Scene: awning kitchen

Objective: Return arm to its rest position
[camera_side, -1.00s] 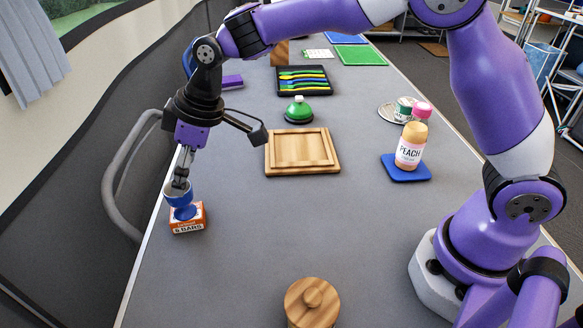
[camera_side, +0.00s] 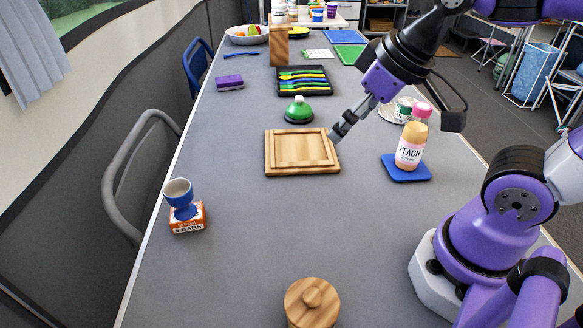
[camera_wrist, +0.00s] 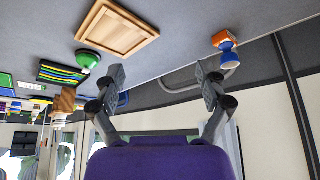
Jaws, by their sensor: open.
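My gripper (camera_side: 338,132) is in the air near the right edge of the wooden tray in the side view. In the wrist view my gripper (camera_wrist: 160,80) has its two fingers spread wide with nothing between them. A blue egg cup (camera_side: 181,200) with a pale inside stands upright on an orange box of bars (camera_side: 187,225) at the left table edge. The egg cup (camera_wrist: 229,58) and the box (camera_wrist: 224,38) also show in the wrist view, well away from the fingers.
The wooden tray (camera_side: 270,160) is empty. A peach bottle (camera_side: 411,145) stands on a blue coaster (camera_side: 405,178), right of my gripper. A green bell-shaped item (camera_side: 299,110) and a black cutlery tray (camera_side: 304,93) lie behind. A round wooden lidded pot (camera_side: 312,305) stands in front. The middle foreground is clear.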

